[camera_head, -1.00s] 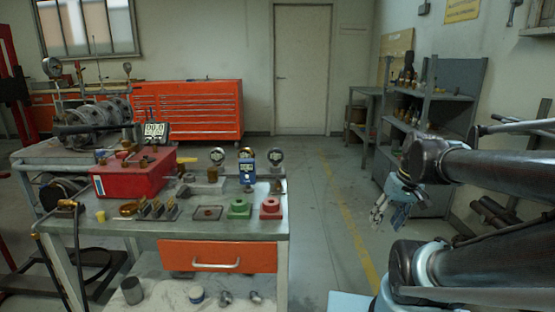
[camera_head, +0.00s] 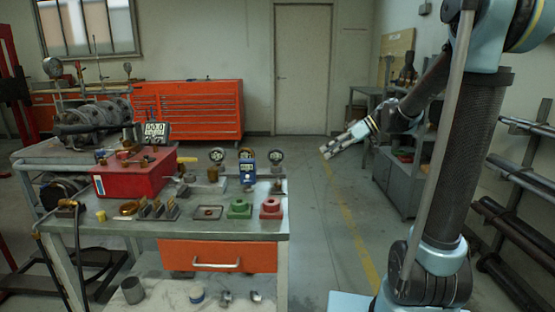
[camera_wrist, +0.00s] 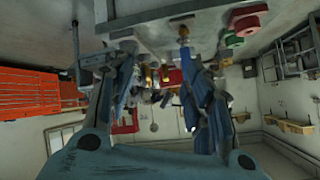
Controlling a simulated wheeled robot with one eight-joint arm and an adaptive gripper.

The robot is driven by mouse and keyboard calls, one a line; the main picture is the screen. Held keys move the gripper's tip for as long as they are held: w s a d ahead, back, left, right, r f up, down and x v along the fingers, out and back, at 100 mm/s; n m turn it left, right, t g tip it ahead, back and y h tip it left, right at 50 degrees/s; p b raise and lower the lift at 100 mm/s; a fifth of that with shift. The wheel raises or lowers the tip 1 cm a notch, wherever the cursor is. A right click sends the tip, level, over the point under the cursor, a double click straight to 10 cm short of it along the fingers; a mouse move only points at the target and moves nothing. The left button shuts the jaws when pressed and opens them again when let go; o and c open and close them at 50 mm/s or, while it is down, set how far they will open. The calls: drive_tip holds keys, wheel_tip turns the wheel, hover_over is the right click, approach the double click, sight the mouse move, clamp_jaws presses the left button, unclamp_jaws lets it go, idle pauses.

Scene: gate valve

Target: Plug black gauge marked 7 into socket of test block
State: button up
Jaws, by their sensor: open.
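Several round-faced gauges stand in a row on the workbench: a left one (camera_head: 217,155), a middle one above a blue instrument (camera_head: 247,172), and a right one (camera_head: 276,156). Their markings are too small to read, so I cannot tell which is marked 7. My gripper (camera_head: 325,152) is open, in the air right of the bench and apart from the gauges. Its spread fingers show in the wrist view (camera_wrist: 160,88).
Floor right of the bench is free. Shelves (camera_head: 400,185) stand further right.

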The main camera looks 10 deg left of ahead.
drive_tip(key=w+a+r+n+g+y, duration=0.25)
drive_tip(key=w+a+n, duration=0.35)
drive_tip(key=w, duration=0.3)
approach(276, 151)
drive_tip(key=shift+y, duration=0.45)
drive_tip(key=x, duration=0.2)
drive_tip(key=w+x, duration=0.1)
drive_tip(key=x, duration=0.2)
drive_tip(key=shift+f, duration=0.2)
drive_tip(key=shift+w+f+x, duration=0.1)
drive_tip(key=shift+f+x, duration=0.1)
drive_tip(key=shift+x, duration=1.1)
drive_tip(key=shift+w+f+x, duration=0.15)
drive_tip(key=shift+x, duration=1.15)
clamp_jaws()
